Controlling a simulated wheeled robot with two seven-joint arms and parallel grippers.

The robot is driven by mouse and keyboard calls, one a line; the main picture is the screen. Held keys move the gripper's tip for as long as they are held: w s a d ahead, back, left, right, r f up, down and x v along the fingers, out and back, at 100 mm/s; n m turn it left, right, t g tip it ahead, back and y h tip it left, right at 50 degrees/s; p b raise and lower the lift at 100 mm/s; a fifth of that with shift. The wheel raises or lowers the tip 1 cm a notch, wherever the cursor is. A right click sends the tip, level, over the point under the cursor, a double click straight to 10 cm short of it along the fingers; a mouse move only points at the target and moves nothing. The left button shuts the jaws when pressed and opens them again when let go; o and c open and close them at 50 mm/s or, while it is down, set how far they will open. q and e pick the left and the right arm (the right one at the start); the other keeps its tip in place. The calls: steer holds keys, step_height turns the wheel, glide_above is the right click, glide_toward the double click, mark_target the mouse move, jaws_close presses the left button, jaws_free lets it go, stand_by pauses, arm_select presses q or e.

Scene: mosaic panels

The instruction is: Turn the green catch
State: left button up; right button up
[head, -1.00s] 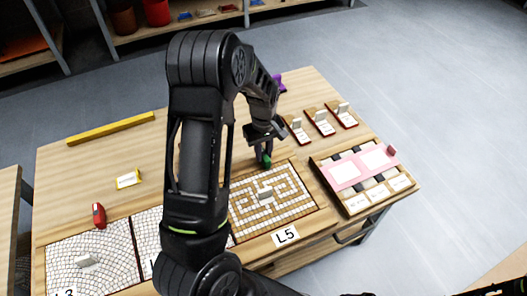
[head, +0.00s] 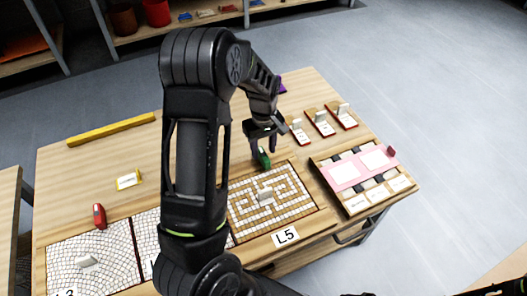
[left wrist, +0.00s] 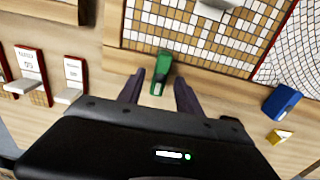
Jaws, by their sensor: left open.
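The green catch (head: 263,158) is at the back edge of the mosaic panel marked L5 (head: 318,207). In the left wrist view the green catch (left wrist: 161,72) is a small upright-looking piece at the panel's wooden frame, with a pale patch at its near end. My left gripper (head: 262,147) is at the green catch. In the left wrist view my left gripper (left wrist: 160,82) is open, with one finger on each side of the catch's near end; gaps show, and I cannot tell whether either finger touches it. My right gripper does not show clearly.
A red catch (head: 99,216) sits behind the left panel, and a blue catch (left wrist: 282,102) shows in the left wrist view. A tray with a pink sheet (head: 345,172) and several small sample boards (head: 320,122) lie right. A yellow bar (head: 110,129) lies at the back left.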

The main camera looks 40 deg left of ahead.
mark_target(263, 155)
arm_select(q)
step_height(263, 155, up, 6)
steer(key=shift+f+p, duration=0.25)
steer(key=shift+p, duration=0.1)
stand_by(0.4)
